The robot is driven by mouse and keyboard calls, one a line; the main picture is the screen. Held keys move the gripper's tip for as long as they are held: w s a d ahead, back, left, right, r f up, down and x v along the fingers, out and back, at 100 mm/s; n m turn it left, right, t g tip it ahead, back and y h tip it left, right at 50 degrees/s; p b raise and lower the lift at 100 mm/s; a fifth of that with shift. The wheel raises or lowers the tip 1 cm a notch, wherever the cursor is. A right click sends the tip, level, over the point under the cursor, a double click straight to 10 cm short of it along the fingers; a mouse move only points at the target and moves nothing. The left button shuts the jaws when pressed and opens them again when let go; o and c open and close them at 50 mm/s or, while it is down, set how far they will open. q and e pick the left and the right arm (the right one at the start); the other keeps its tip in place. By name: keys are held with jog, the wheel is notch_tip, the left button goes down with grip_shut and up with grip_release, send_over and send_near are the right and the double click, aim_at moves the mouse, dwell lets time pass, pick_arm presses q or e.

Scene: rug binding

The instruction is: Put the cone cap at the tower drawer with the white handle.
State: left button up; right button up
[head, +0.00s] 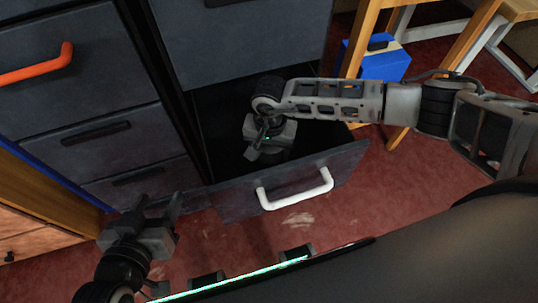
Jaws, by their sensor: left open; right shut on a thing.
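The tower drawer with the white handle (295,190) is pulled open at the bottom of the dark tower. Its front panel (232,191) faces the red floor and its inside is dark. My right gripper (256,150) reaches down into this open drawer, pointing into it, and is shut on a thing. That thing is hidden under the hand and in shadow, so I cannot make out the cone cap. My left gripper (158,208) is open and empty, low on the left in front of the closed drawers.
A closed drawer with an orange handle (37,66) is at the upper left, above drawers with dark handles (96,133). A blue box (384,65) stands by wooden legs at the upper right. Red floor (345,222) is clear in front of the open drawer.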

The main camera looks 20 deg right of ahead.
aim_at(270, 156)
jog(key=shift+f+b, duration=0.3)
jog(key=shift+f, duration=1.65)
jog(key=shift+f, duration=0.15)
jog(key=o, duration=1)
jog(key=shift+r, duration=0.3)
notch_tip(270, 156, up, 12)
jog(key=shift+f+p, duration=0.1)
jog(key=shift+p, duration=0.75)
